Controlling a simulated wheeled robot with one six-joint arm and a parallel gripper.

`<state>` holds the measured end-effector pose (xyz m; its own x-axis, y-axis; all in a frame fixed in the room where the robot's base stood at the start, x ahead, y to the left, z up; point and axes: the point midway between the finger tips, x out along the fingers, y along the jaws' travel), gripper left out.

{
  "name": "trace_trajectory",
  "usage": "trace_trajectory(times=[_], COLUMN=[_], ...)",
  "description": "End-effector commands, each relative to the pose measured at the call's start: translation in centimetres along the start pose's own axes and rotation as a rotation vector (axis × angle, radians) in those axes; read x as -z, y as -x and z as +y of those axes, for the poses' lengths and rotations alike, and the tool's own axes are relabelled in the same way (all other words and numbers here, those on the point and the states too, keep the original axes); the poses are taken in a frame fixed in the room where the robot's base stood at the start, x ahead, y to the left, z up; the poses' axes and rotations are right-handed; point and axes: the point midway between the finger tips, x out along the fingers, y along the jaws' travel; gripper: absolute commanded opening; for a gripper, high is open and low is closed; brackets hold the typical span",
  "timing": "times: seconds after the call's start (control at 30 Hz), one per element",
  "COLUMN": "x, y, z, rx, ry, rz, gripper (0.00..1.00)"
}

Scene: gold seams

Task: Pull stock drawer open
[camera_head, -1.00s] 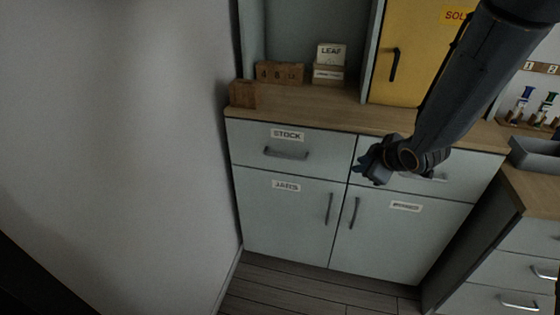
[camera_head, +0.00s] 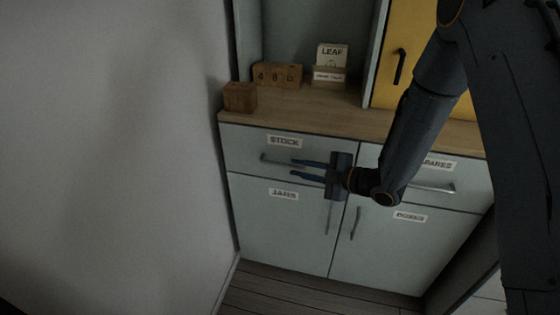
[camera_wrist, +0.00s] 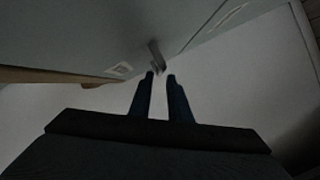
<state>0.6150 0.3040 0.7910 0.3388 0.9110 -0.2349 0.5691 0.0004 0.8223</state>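The stock drawer (camera_head: 240,150) is the upper left drawer of the pale cabinet, under the wooden counter, and it is shut. Its label reads STOCK (camera_head: 284,141). Its bar handle (camera_head: 276,160) runs across the front, with its right part near my fingers. My gripper (camera_head: 294,168) points left in front of the drawer, its two blue fingers apart and empty. In the wrist view, the handle (camera_wrist: 156,56) stands just beyond the open fingertips (camera_wrist: 160,75). I cannot tell whether the fingers touch it.
A SPARES drawer (camera_head: 470,180) is to the right, and a JARS door (camera_head: 262,215) is below. A wooden block (camera_head: 240,97), number blocks (camera_head: 277,75) and a LEAF box (camera_head: 331,57) stand on the counter (camera_head: 330,112). A white wall (camera_head: 120,150) rises close at left.

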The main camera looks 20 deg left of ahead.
Motion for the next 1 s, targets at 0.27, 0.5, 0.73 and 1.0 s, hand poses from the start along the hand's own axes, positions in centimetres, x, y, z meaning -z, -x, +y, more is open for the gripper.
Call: trace_trajectory(times=[0.27,0.5,0.73,1.0], x=[0.6,0.8,0.8,0.8], y=[-0.9,-4.3,-7.2,-8.1], z=[-0.3,-0.3,-0.2,-0.2], rx=[-0.006,-0.006,-0.006,-0.006], ry=[0.017,0.016,0.015,0.014], rz=[0.036,0.036,0.034,0.033], gripper=[0.17,0.17,0.17,0.17])
